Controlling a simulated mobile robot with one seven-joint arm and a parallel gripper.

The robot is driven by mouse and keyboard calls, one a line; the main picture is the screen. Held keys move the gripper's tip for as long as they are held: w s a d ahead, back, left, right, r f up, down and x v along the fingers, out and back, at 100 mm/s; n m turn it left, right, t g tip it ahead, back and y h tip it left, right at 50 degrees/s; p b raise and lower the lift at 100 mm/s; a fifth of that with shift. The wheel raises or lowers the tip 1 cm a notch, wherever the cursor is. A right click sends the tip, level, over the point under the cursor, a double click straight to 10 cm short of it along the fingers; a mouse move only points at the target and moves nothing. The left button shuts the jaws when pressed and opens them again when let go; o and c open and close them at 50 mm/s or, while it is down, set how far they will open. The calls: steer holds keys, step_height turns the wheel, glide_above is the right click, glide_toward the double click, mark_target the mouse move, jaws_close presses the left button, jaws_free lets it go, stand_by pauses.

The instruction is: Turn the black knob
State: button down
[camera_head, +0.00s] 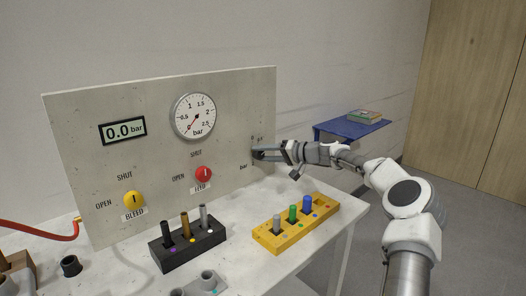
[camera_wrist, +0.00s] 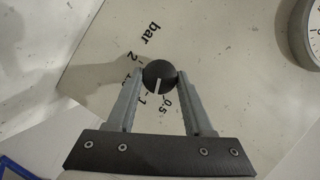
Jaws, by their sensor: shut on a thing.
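The black knob (camera_wrist: 158,73) shows in the wrist view, round with a white pointer line, on the light panel with a printed scale around it. Its pointer lies between the 1 and 0.5 marks. My gripper (camera_wrist: 160,78) has one finger on each side of the knob, closed on it.
A black block (camera_head: 188,250) and a yellow block (camera_head: 296,224) holding pegs stand on the table below my arm.

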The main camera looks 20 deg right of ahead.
steer(key=shift+f+m+y+p, duration=0.1)
steer(key=shift+m+y+p, duration=0.5)
steer(key=shift+m, duration=0.9)
steer(key=shift+y, duration=0.3)
steer(key=shift+c, duration=1.4)
jaws_free()
steer(key=shift+d, duration=0.15)
steer(key=p+v, duration=0.1)
steer(key=v, duration=1.6)
steer(key=shift+s+f+p, duration=0.15)
steer(key=shift+s+p, duration=0.15)
steer(key=shift+p, duration=0.05)
